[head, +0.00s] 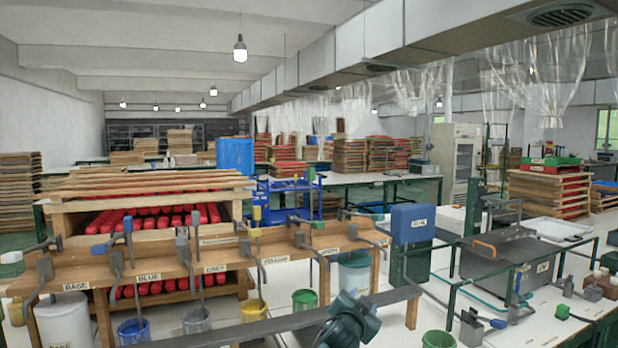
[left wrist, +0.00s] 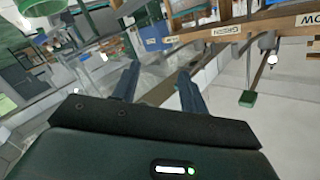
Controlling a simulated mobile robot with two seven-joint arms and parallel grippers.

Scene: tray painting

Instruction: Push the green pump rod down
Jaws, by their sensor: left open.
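The green pump rod (head: 311,175) stands raised in the head view, its green top higher than the tops of the neighbouring rods. It rises behind the wooden rack near the GREEN label (head: 328,251). In the left wrist view, which is turned upside down, its green top (left wrist: 247,98) hangs right of my fingers. My left gripper (head: 352,303) is in front of and below the rack in the head view. Its two dark fingers (left wrist: 157,85) are apart, nothing is between them, and they do not touch the rod. My right gripper is not in view.
Blue (head: 127,226), grey (head: 195,221) and yellow (head: 257,214) rods stand left along the wooden rack (head: 175,262). A green bucket (head: 304,299) stands below it. A blue box (head: 411,223) stands just right of the rack.

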